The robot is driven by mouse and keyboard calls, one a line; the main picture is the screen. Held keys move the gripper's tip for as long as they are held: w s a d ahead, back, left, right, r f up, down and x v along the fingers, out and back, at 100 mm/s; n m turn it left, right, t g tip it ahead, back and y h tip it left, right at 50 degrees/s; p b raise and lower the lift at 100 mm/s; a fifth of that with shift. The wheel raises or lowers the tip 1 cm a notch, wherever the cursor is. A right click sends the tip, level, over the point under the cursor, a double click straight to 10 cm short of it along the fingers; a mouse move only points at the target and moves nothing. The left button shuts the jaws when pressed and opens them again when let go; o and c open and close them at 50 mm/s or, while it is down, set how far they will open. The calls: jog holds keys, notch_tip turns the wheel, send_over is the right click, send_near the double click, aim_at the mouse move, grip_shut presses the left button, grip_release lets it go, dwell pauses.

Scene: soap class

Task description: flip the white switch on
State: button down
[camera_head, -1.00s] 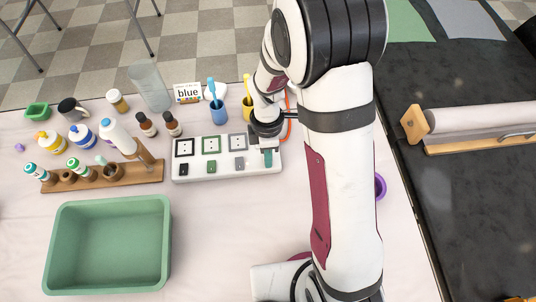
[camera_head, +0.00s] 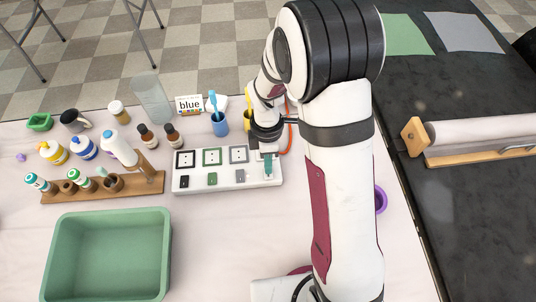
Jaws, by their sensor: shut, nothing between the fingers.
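A white switch panel (camera_head: 226,185) lies on the table. It carries a black-framed socket (camera_head: 186,159), a green-framed socket (camera_head: 212,157) and a grey-framed socket (camera_head: 239,155). Below them sit a black switch (camera_head: 184,182), a green switch (camera_head: 212,179) and a grey switch (camera_head: 240,176). My gripper (camera_head: 268,171) points down over the panel's right end, its teal fingertips closed together with nothing between them. The gripper covers most of that end. I cannot make out the white switch or its state, nor whether the fingertips touch the panel.
A wooden rack (camera_head: 140,185) with bottles is at left, with a green bin (camera_head: 108,255) in front. An orange cable runs beside my gripper. Table in front of the panel is clear.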

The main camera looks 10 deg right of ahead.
notch_tip(320, 180, up, 14)
jog(key=w, duration=0.1)
jog(key=shift+w+f, duration=0.25)
jog(key=shift+w, duration=0.1)
jog(key=s+f, duration=0.1)
jog(key=f, duration=0.3)
jog(key=s+f, duration=0.1)
jog(key=f, duration=0.4)
jog(key=s+f, duration=0.1)
jog(key=f, duration=0.4)
jog(key=shift+s, duration=0.1)
jog(key=shift+s+f, duration=0.15)
jog(key=shift+f, duration=0.05)
